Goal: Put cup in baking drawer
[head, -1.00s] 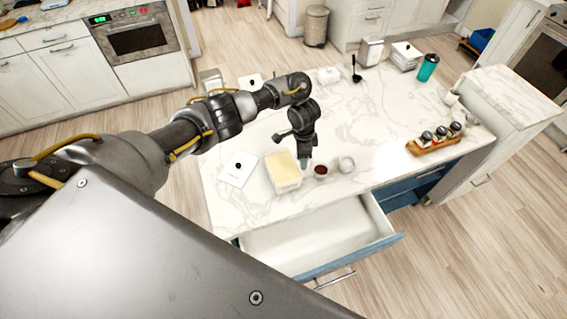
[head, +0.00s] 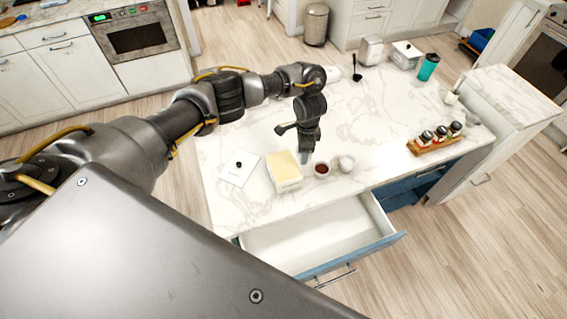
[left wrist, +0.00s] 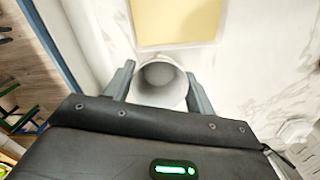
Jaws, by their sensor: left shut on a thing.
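In the left wrist view, my left gripper (left wrist: 159,88) is shut on a pale grey-white cup (left wrist: 160,82), with one finger on each side. I look down into the cup's empty-looking inside. The drawer (head: 310,236) in the front of the counter is pulled open and looks empty. My right gripper is not in view.
A small bowl with dark red contents (head: 321,170) and a small white vessel (head: 346,163) stand right of the yellow-filled container. A white lid (head: 239,168) lies left. A spice rack (head: 434,143) and teal tumbler (head: 428,67) stand farther right. The counter's middle is clear.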

